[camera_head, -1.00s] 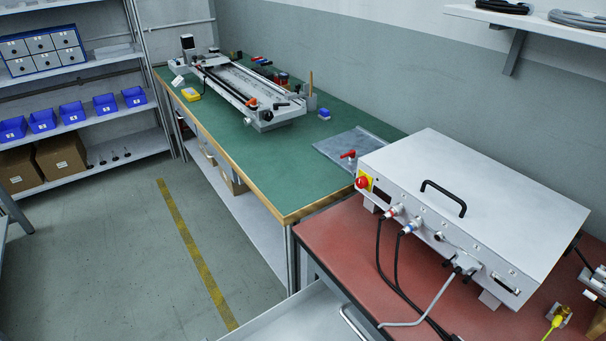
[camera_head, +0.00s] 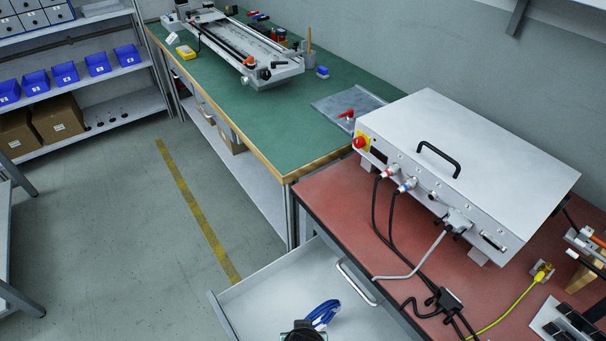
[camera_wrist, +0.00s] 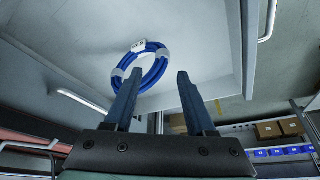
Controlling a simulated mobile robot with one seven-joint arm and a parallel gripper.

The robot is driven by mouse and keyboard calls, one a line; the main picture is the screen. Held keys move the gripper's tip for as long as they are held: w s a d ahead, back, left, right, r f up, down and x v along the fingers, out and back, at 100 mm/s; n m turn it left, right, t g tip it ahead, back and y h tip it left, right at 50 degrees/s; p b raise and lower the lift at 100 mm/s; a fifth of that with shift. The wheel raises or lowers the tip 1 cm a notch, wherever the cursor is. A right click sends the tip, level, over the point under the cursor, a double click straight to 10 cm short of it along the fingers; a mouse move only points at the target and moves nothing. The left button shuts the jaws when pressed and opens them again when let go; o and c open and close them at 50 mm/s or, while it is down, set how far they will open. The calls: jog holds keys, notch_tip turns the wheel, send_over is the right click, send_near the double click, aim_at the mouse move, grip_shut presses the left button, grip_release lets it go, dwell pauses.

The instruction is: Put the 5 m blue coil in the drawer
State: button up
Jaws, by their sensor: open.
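The blue coil (camera_head: 325,312) shows at the bottom of the head view, within the outline of the open white drawer (camera_head: 262,297). In the wrist view the coil (camera_wrist: 158,58) is a ring with pale bands and a white tag; the tag's print is too small to read surely. It appears against the drawer's pale floor (camera_wrist: 205,35). My gripper (camera_wrist: 159,73) is open, its two fingers apart at the coil's near side. The left finger overlaps the ring in the picture; I cannot tell whether they touch. The coil's lower part is partly hidden in the head view.
The drawer's handle (camera_head: 356,284) is beside the red bench (camera_head: 330,210), which bears a grey box (camera_head: 470,160) with cables. A green bench (camera_head: 255,125) with a long device stands behind. Floor at left is clear; shelves (camera_head: 90,75) stand beyond.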

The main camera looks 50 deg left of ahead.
jog(key=w+d+r+m+t+y, duration=0.15)
jog(key=w+r+t, duration=0.25)
jog(key=w+r, duration=0.55)
jog(key=w+d+r+m+t, duration=0.1)
jog(key=w+r+m+t, duration=0.2)
jog(key=r, duration=1.1)
jog(key=w+d+r+t, duration=0.2)
jog(key=w+r+t, duration=0.2)
jog(key=w+r, duration=0.6)
jog(key=s+d+r+m+t+h, duration=0.15)
jog(key=d+r+t, duration=0.3)
jog(key=r, duration=0.85)
jog(key=s+d+r+m+t+h, duration=0.15)
jog(key=d+r+t, duration=0.3)
jog(key=r, duration=0.75)
jog(key=s+d+r+m+t+h, duration=0.1)
jog(key=s+d+r+t, duration=0.1)
jog(key=r, duration=0.5)
jog(key=s+d+r+m+t+h, duration=0.1)
jog(key=s+d+r+m+t, duration=0.1)
jog(key=s+d+r, duration=0.2)
jog(key=s+r, duration=0.3)
jog(key=shift+d+t+p, duration=0.3)
jog(key=shift+s, duration=0.1)
